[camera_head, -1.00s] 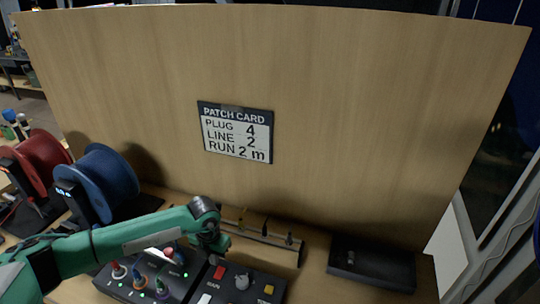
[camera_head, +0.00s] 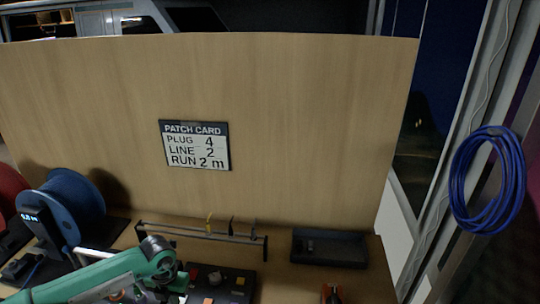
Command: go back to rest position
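My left arm comes in from the lower left, in green, and reaches over the left part of the control panel (camera_head: 215,284). The fingers of its gripper are hidden behind the arm or below the picture edge. A small orange-red part shows at the bottom edge, right of the panel; I cannot tell what it is. My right gripper is not clearly seen. The patch card (camera_head: 195,146) on the wooden board reads plug 4, line 2, run 2 m.
A blue cable spool (camera_head: 72,205) and a red spool (camera_head: 10,190) stand at the left. A low rack (camera_head: 200,234) with several small items stands behind the panel. A dark tray (camera_head: 330,248) lies right of it. A blue cable coil (camera_head: 488,180) hangs at the far right.

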